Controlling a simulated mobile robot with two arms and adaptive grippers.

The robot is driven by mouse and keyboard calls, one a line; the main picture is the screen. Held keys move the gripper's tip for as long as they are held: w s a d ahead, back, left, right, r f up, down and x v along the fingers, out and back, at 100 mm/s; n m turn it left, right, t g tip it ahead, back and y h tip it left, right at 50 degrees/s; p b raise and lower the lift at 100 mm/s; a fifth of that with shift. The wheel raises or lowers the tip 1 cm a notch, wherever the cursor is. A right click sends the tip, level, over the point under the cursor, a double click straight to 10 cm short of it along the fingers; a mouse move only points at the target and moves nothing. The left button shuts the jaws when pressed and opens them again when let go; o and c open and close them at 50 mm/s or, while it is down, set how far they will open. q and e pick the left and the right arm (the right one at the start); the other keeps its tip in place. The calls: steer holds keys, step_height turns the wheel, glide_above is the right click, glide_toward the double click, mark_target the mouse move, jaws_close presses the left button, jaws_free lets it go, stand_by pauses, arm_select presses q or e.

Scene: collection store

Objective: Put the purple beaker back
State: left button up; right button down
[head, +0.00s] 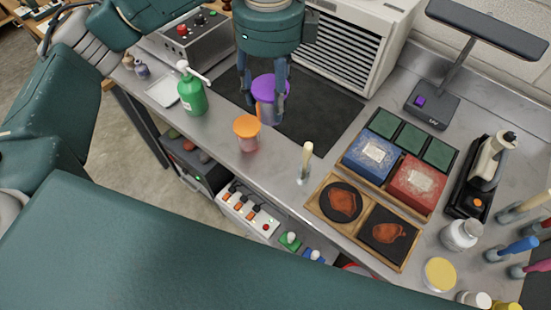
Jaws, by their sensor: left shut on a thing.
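The purple beaker (268,86), with a purple top and a paler lower body, is at the front part of the dark mat (325,112) in the head view. My left gripper (263,98) points down from above and is shut on the beaker, one finger on each side. The beaker looks upright. I cannot tell whether its base touches the mat or is slightly above it. My right gripper is not in view.
An orange-topped beaker (247,132) and a green pump bottle (190,92) stand near the bench's front edge. A brush (305,163) stands upright to the right. A wooden tray (351,228) and a white louvred unit (345,50) flank the mat, whose right part is clear.

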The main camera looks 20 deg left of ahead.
arm_select(q)
steer(key=shift+w+d+r, duration=0.15)
steer(key=shift+d+r, duration=0.2)
steer(key=shift+r, duration=0.3)
steer(key=shift+d+f, duration=0.1)
steer(key=shift+d, duration=0.05)
step_height(320, 180, down, 19)
steer(key=p, duration=0.3)
steer(key=shift+f, duration=0.2)
